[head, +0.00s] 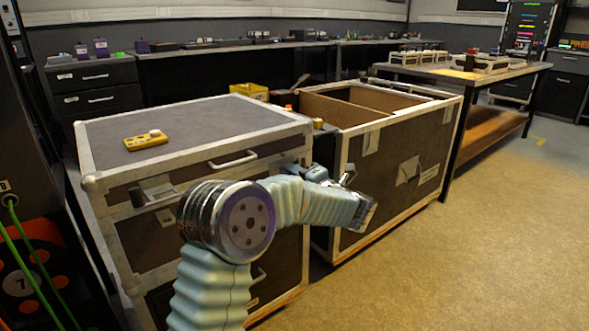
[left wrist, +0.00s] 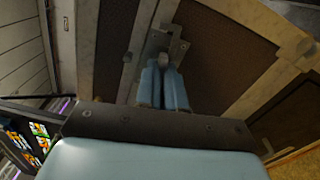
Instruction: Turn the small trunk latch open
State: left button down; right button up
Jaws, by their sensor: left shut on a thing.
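A closed dark trunk (head: 190,125) with pale edging stands left of centre in the head view. A metal latch (left wrist: 172,43) with a small round knob shows on a brown panel in the left wrist view. My left gripper (left wrist: 163,70) has its two blue fingers close together on the latch's knob. In the head view the gripper (head: 315,172) is by the trunk's front right corner, partly behind my forearm. The contact there is hidden. Another latch (head: 155,190) shows on the trunk's front left. My right gripper is not in view.
A yellow device (head: 146,140) lies on the closed trunk. An open trunk (head: 395,165) stands close on its right, with a divider inside. A workbench (head: 470,75) is behind at the right. The floor (head: 480,240) at front right is clear.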

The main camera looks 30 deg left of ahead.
pick_arm(q)
jog(key=shift+a+r+m+p, duration=0.15)
jog(key=shift+m+p, duration=0.35)
jog(key=shift+m, duration=0.5)
jog(key=c, duration=1.2)
grip_release()
jog(key=shift+f, duration=0.2)
jog(key=shift+c, duration=0.2)
jog(key=v, duration=1.4)
jog(key=shift+w, duration=0.1)
